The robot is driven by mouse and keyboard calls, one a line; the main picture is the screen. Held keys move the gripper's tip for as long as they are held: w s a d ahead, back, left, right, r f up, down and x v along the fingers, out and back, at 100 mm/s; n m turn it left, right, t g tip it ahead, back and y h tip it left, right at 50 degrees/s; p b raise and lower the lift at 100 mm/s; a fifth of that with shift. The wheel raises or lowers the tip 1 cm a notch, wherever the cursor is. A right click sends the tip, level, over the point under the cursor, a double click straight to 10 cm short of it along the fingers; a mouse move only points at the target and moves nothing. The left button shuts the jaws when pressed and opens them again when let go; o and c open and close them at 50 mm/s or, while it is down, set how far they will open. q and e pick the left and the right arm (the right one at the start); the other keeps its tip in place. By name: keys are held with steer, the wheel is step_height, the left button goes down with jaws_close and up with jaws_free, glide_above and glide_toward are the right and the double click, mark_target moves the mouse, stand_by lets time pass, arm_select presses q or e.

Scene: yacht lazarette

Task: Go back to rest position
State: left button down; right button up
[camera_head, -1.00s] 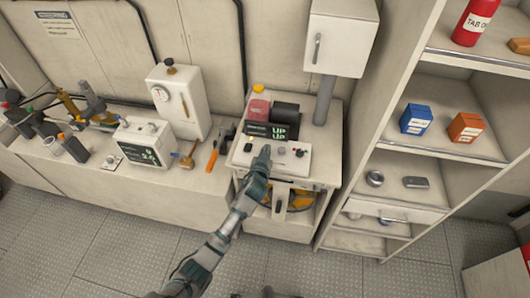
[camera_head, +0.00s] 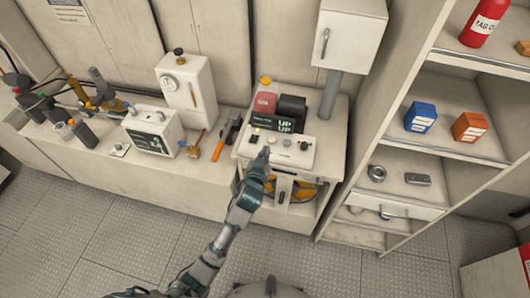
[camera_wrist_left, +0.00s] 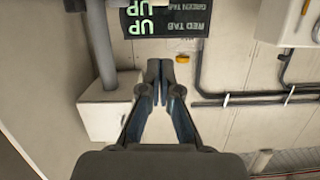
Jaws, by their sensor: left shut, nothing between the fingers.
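My left gripper (camera_head: 262,156) is shut and empty. In the head view its tip is at the left front part of the white control panel (camera_head: 298,147); I cannot tell whether it touches the panel. In the left wrist view the two fingers (camera_wrist_left: 159,72) are together with nothing between them. The black display (camera_head: 272,121) behind the panel shows green "UP" text, and it also shows in the left wrist view (camera_wrist_left: 178,18). My right gripper is not in view.
An open shelf unit (camera_head: 395,158) stands to the right, with a blue box (camera_head: 420,118) and an orange box (camera_head: 469,127). A bench to the left carries a white gauge box (camera_head: 187,90), an orange-handled tool (camera_head: 217,150) and other gear. Grey floor (camera_head: 125,240) is clear in front.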

arm_select(q)
step_height(320, 180, down, 24)
steer(key=s+a+g+b, duration=0.2)
steer(key=s+a+g, duration=0.1)
steer(key=g, duration=0.1)
steer(key=s+a+f+g+y, duration=0.1)
steer(key=s+a+f+g, duration=0.1)
steer(key=s+f, duration=0.5)
steer(key=s+a+f+g, duration=0.1)
steer(key=s+a+f, duration=0.15)
steer(key=f, duration=0.85)
steer(key=s+a+f+g+b, duration=0.1)
steer(key=s+a+f+g, duration=0.15)
steer(key=s+f, duration=0.7)
steer(key=s+a+f+g+b, duration=0.15)
steer(key=s+a+f, duration=0.25)
steer(key=s+f, duration=0.55)
steer(key=s+a+f+g, duration=0.1)
steer(key=s+a+f, duration=0.1)
steer(key=s, duration=0.9)
steer(key=s+a+f+g+y, duration=0.1)
steer(key=s+a+f+g, duration=0.1)
steer(key=s, duration=0.8)
steer(key=shift+s+a+f, duration=0.3)
steer(key=shift+s+a, duration=0.1)
steer(key=shift+a, duration=0.2)
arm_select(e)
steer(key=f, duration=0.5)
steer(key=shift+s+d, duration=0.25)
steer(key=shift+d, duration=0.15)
